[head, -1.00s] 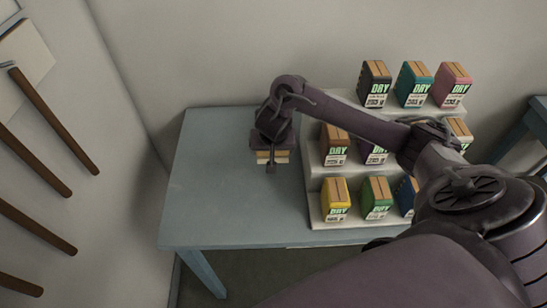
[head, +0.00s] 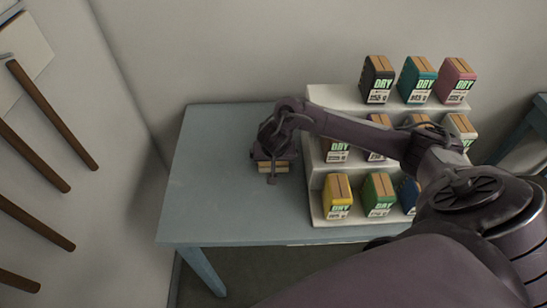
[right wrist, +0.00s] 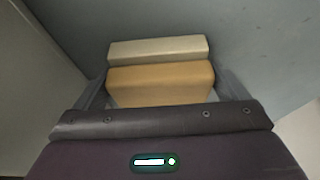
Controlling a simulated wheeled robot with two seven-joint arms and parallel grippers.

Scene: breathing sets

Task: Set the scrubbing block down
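The scrubbing block (head: 273,167) shows in the head view as a tan, layered piece under my right gripper (head: 272,160), over the left part of the blue-grey table (head: 215,205). In the right wrist view the block (right wrist: 160,80) has a tan part and a paler strip beyond it. It sits between the two fingers of the right gripper (right wrist: 160,92), which lie against its sides. I cannot tell whether its underside touches the table. My left gripper is not in view.
A white stepped rack (head: 315,190) on the table's right side holds several coloured "DRY" packs, such as a yellow one (head: 338,197). The table left of and in front of the block is clear. Walls stand behind and to the left.

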